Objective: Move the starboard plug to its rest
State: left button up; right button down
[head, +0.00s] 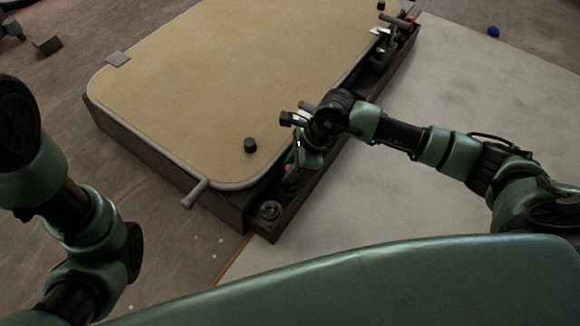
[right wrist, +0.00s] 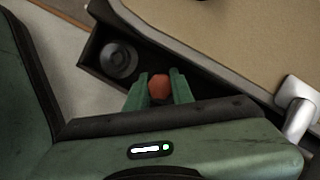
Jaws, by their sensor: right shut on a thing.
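My right gripper (head: 291,176) reaches down into the dark trough along the right side of the tan panel. It is shut on an orange-brown piece, which looks like the plug (right wrist: 160,88); this sits between the two green fingertips in the right wrist view (right wrist: 159,92). Only its rounded top shows there, and its lower part is hidden. A round dark stepped fitting (head: 269,210) lies at the near end of the trough, apart from the gripper; it also shows in the right wrist view (right wrist: 119,59). I cannot tell whether this is the rest. My left gripper is out of view.
The tan panel (head: 230,75) fills the middle, with a black knob (head: 250,145) on it and a grey handle (head: 196,192) at its near edge. Other fittings (head: 397,30) stand at the trough's far end. The pale surface on the right is mostly clear.

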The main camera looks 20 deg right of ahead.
jog(key=shift+f+b, duration=0.7)
jog(key=shift+f, duration=0.4)
jog(key=c, duration=1.1)
grip_release()
jog(key=shift+c, duration=0.2)
